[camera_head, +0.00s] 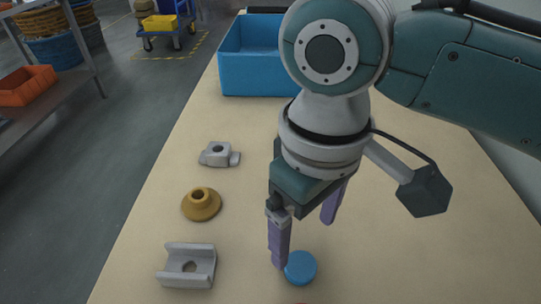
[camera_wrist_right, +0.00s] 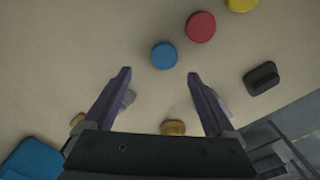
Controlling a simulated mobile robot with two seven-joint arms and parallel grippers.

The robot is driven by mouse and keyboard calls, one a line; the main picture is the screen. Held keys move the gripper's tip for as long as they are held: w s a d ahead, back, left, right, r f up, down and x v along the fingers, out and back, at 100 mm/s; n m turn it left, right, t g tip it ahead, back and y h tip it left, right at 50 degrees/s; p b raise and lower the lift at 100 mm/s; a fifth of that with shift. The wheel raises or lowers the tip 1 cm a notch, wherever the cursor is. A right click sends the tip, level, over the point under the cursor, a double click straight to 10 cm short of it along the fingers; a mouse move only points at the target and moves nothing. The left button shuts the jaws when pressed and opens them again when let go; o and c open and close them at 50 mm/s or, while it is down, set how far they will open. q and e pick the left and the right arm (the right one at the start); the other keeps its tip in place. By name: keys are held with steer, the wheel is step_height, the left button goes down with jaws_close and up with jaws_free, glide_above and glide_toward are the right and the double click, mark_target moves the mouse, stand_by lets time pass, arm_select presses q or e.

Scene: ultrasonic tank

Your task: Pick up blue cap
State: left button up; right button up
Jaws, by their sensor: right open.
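The blue cap (camera_head: 300,268) is a flat round disc lying on the table near the bottom of the head view. My right gripper (camera_head: 304,243) points down close to it, and one purple finger overlaps the cap's left edge in the picture. In the right wrist view the blue cap (camera_wrist_right: 164,56) lies just beyond the tips of my open right gripper (camera_wrist_right: 159,73), with nothing held between them. I cannot tell the exact height of the fingertips above the table. My left gripper is in neither view.
A grey bracket (camera_head: 188,266), a brown flanged ring (camera_head: 201,204) and a grey block (camera_head: 219,154) lie to the left. A blue bin (camera_head: 248,75) stands at the back. The wrist view shows a red cap (camera_wrist_right: 200,27), a yellow cap (camera_wrist_right: 241,4) and a black part (camera_wrist_right: 262,78).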

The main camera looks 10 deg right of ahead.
mark_target(301, 265)
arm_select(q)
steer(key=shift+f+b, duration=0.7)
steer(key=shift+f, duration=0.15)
arm_select(e)
steer(key=f, duration=0.4)
steer(key=s+f, duration=0.1)
steer(key=f, duration=0.1)
steer(key=shift+a+f, duration=0.1)
steer(key=shift+w, duration=0.1)
steer(key=shift+c, duration=0.2)
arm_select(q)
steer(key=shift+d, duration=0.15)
arm_select(e)
steer(key=c, duration=1.4)
